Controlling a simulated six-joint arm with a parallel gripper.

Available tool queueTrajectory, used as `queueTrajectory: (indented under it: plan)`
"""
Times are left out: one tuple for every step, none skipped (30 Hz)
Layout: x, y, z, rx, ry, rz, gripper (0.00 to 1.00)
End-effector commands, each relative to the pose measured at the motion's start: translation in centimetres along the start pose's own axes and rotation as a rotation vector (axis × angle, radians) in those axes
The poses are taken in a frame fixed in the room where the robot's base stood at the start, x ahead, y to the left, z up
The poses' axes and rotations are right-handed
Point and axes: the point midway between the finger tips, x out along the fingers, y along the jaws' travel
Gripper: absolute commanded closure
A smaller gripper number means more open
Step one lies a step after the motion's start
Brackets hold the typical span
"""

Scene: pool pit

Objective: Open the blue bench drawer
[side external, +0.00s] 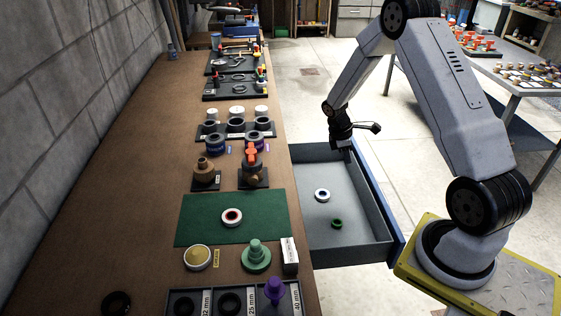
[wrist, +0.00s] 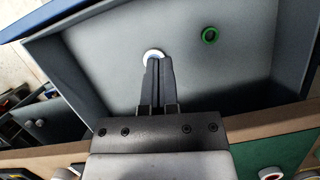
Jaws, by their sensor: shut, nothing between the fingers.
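The blue bench drawer (side external: 377,198) stands well out from the bench's right side, its grey inside open to view. It also shows in the wrist view (wrist: 110,50). A white ring with a dark centre (side external: 322,195) and a green ring (side external: 336,224) lie on the drawer floor. My gripper (side external: 340,148) is at the drawer's far end, near its far wall. In the wrist view my gripper (wrist: 158,62) has its fingers together and empty, overlapping the white ring in the picture. The drawer's handle is not clearly visible.
The wooden bench (side external: 130,190) carries a green mat (side external: 195,225) with a red-and-white ring, several fittings and a compartment tray (side external: 205,300) near the front. A table with parts (side external: 500,75) stands at the back right. Open floor lies beyond the drawer.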

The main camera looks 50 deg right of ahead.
Motion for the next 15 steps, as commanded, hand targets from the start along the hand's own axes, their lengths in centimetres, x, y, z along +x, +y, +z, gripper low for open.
queueTrajectory:
  plan:
    - [-0.3, -0.2, -0.8, -0.057, -0.018, 0.019, 1.0]
    - [-0.5, -0.2, -1.1, -0.087, -0.028, 0.03, 1.0]
    - [-0.7, -0.3, -1.6, -0.127, -0.042, 0.044, 1.0]
    - [-0.8, -0.3, -1.9, -0.156, -0.052, 0.054, 1.0]
    - [-1.0, -0.4, -2.2, -0.186, -0.063, 0.066, 1.0]
    - [-0.1, -0.4, -2.2, -0.179, -0.063, 0.059, 1.0]
    - [0.4, -0.4, -2.3, -0.176, -0.062, 0.058, 1.0]
    - [0.8, -0.3, -2.5, -0.175, -0.061, 0.058, 1.0]
    - [1.2, -0.3, -2.6, -0.174, -0.061, 0.058, 1.0]
    - [1.6, -0.3, -2.7, -0.174, -0.06, 0.058, 1.0]
    - [1.9, -0.3, -2.9, -0.173, -0.06, 0.058, 1.0]
    - [2.5, -0.3, -3.0, -0.173, -0.06, 0.059, 1.0]
    - [2.8, -0.3, -3.1, -0.172, -0.059, 0.058, 1.0]
    - [3.1, -0.3, -3.2, -0.172, -0.059, 0.059, 1.0]
    - [3.4, -0.3, -3.3, -0.171, -0.059, 0.058, 1.0]
